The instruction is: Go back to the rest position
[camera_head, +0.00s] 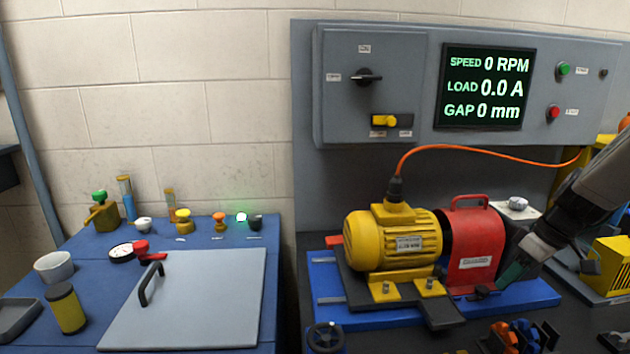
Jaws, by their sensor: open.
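My arm reaches in from the right edge, and my gripper (492,288) points down and left at the lower right side of the red guard (475,243). The jaws are open, and they look small and dark against the guard and the blue base (535,292). I cannot tell whether they touch the guard. The guard has a handle on top and stands beside the yellow motor (393,237). No object shows between the jaws.
A grey panel carries a screen (485,87) reading 0 RPM, 0.0 A, 0 mm. An orange cable (480,148) arches over the motor. A yellow unit (612,262) stands right of my arm. The blue table (95,258) at left holds a grey lid (195,300) and small parts.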

